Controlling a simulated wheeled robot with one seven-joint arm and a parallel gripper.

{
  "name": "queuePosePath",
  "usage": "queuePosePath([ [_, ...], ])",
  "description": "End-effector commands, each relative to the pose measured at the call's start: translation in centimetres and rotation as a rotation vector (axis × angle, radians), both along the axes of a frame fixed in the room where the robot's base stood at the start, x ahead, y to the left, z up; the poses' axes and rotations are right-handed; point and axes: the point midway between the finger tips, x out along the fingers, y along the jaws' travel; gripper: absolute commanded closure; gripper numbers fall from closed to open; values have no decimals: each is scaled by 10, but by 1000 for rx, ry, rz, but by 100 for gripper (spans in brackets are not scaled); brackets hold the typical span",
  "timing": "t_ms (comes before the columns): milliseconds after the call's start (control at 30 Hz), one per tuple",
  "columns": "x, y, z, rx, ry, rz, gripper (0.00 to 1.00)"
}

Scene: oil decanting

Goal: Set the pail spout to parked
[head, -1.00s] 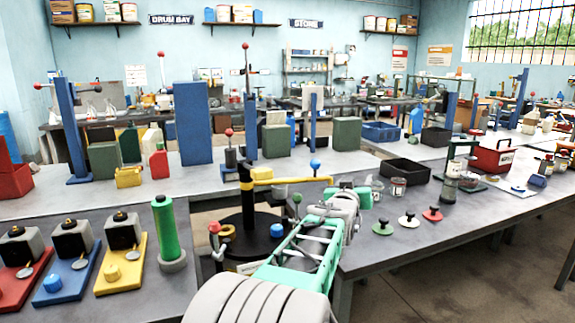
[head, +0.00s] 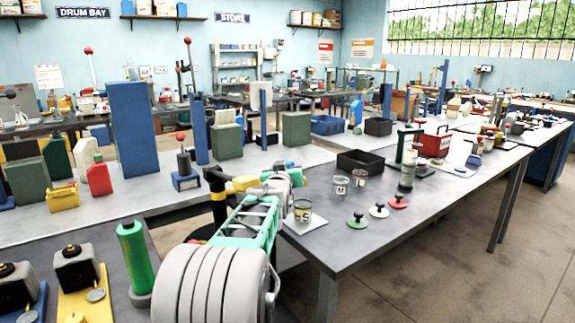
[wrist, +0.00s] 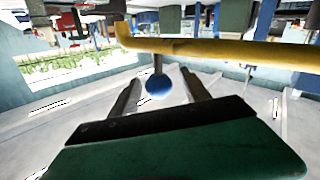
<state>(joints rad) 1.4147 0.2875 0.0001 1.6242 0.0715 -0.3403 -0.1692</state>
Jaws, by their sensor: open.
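A yellow bar (wrist: 230,50) with a blue ball knob (wrist: 158,87) on a short stem crosses the wrist view; I take it for the pail spout. My gripper (wrist: 160,92) is open, with one finger on each side of the knob in that view. I cannot tell whether either finger touches it. In the head view the yellow bar (head: 245,183) joins a black post (head: 216,185), and the blue knob (head: 290,164) shows just past my wrist. My arm hides much of the bar, the post's base and my fingertips there.
A jar (head: 303,210) on a white card stands right of my arm. Green, white and red knobbed discs (head: 378,210) lie farther right. A green cylinder (head: 135,257) stands left of my arm. A black tray (head: 370,162) and blue posts stand behind. Bare bench top lies at front right.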

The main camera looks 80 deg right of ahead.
Motion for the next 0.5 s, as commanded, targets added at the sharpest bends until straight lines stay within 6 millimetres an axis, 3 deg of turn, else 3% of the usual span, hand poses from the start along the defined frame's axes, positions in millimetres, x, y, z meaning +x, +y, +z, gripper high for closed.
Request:
queuePosePath([
  [267,-2,-5,0,0,0,-3,45],
  [500,-2,-5,0,0,0,-3,64],
])
